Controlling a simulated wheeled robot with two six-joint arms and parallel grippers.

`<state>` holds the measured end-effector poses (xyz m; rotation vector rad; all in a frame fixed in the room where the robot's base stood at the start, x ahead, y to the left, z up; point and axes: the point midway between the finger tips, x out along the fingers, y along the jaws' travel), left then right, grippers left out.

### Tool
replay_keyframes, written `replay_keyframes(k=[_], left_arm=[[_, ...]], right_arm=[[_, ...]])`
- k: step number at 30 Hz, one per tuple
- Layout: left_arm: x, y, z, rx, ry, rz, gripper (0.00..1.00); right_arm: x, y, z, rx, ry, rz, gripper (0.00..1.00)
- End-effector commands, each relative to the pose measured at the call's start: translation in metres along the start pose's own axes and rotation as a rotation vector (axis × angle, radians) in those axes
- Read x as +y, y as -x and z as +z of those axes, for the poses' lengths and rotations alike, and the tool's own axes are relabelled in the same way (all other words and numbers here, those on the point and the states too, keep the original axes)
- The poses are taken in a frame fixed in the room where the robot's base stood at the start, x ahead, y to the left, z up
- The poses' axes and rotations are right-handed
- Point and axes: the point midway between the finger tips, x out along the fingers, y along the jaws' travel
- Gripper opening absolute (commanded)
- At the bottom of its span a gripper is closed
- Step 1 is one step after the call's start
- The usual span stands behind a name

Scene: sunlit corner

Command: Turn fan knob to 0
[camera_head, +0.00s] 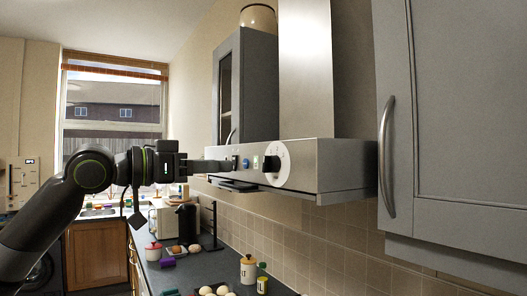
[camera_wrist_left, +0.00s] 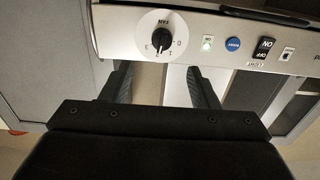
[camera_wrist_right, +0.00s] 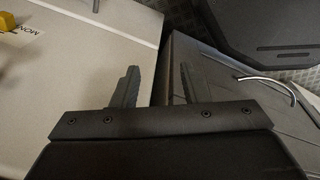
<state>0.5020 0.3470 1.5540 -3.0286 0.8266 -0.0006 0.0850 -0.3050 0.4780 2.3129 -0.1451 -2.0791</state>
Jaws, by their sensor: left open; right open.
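The fan knob (camera_head: 271,164) is a black grip on a round white dial, on the front panel of the steel range hood (camera_head: 320,180). In the left wrist view the knob (camera_wrist_left: 160,42) sits beyond the fingertips, between their lines, with the word FAN and small marks around it. I cannot tell for sure which mark it points at. My left gripper (camera_head: 229,165) is open and empty in front of the panel, apart from the knob; its fingers also show in the left wrist view (camera_wrist_left: 160,78). My right gripper (camera_wrist_right: 160,80) is open and empty, outside the head view.
A lit green indicator (camera_wrist_left: 207,43), a blue button (camera_wrist_left: 233,44) and an ON/OFF switch (camera_wrist_left: 264,48) sit beside the dial. Grey cabinets (camera_head: 455,110) flank the hood. Below, the counter (camera_head: 215,265) holds a cream jar (camera_head: 248,270) and eggs.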

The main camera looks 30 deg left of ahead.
Motion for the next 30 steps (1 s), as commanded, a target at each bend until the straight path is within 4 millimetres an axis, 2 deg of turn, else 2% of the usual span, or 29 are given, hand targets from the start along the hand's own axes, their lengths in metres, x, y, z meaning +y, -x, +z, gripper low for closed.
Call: replay_keyframes(k=[1,8,24,30], left_arm=[[0.0,-0.007,-0.004,-0.001,0.003,0.005,0.55],[0.001,-0.033,-0.004,0.001,0.004,0.005,0.55],[0.0,-0.094,-0.003,0.001,0.004,0.003,0.55],[0.0,-0.11,-0.001,0.0,0.001,0.001,0.55]], right_arm=[[0.005,0.009,-0.001,0.001,0.002,0.005,0.4],[0.011,0.027,-0.004,0.001,0.004,0.01,0.4],[0.0,0.062,-0.007,0.0,-0.003,-0.007,0.4],[0.001,0.069,-0.008,0.0,-0.002,-0.005,0.4]])
